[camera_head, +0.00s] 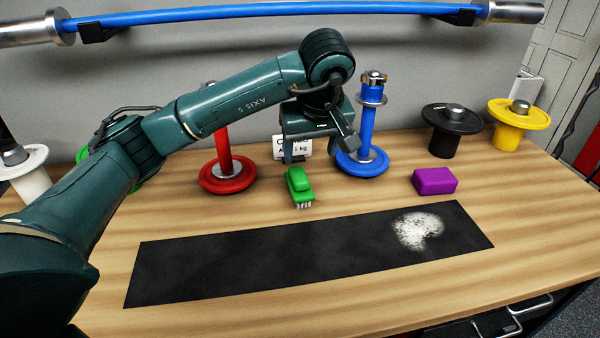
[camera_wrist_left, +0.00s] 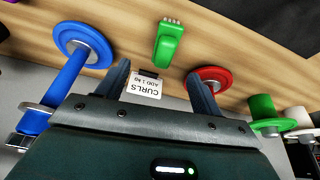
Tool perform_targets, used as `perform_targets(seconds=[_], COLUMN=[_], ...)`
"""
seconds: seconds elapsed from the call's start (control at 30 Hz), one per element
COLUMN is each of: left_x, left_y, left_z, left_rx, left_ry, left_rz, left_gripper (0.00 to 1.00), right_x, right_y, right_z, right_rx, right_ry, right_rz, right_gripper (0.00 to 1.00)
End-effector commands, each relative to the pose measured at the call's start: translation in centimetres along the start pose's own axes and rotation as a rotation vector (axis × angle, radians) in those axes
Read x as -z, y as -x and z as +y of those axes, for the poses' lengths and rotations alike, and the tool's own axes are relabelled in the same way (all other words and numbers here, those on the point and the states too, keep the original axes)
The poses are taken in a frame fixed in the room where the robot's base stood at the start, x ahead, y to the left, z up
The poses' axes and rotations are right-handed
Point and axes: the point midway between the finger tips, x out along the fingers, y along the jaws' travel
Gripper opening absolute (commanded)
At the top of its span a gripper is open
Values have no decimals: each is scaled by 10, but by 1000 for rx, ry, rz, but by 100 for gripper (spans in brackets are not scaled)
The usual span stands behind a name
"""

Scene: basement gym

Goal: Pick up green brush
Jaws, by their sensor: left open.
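The green brush (camera_head: 300,184) lies on the wooden table between the red stand and the blue stand, its white bristles toward the black mat. It also shows in the left wrist view (camera_wrist_left: 168,44), beyond the fingertips and roughly centred between them. My left gripper (camera_head: 318,152) is open and empty, above and behind the brush, with its fingers pointing down. In the left wrist view its two fingers (camera_wrist_left: 160,72) stand apart with nothing held between them. My right gripper is in neither view.
A red stand (camera_head: 224,140) and a blue stand (camera_head: 368,125) flank the brush. A white sign (camera_head: 304,147) stands behind it. A purple block (camera_head: 435,180) lies to the right. A black mat (camera_head: 220,273) with white powder (camera_head: 418,231) lies in front. Black (camera_head: 447,130) and yellow (camera_head: 515,123) stands are farther right.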

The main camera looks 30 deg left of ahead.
Motion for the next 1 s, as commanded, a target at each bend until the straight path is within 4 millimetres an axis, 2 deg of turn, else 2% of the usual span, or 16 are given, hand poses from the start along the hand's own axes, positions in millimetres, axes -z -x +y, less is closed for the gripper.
perform_targets(seconds=[0.13, 0.4, 0.67, 1.0], left_x=[9, 11, 12, 14], left_y=[-9, -59, -80, -124], left_z=[-6, -8, -8, -12], left_rx=[28, 27, 24, 22], left_ry=[-2, 0, -1, -1], left_rz=[34, 31, 32, 31], left_gripper=[66, 66, 66, 66], right_x=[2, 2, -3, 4], right_y=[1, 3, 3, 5], right_z=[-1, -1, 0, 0], right_rx=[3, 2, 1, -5], right_ry=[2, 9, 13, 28], right_rz=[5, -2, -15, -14], right_gripper=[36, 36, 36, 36])
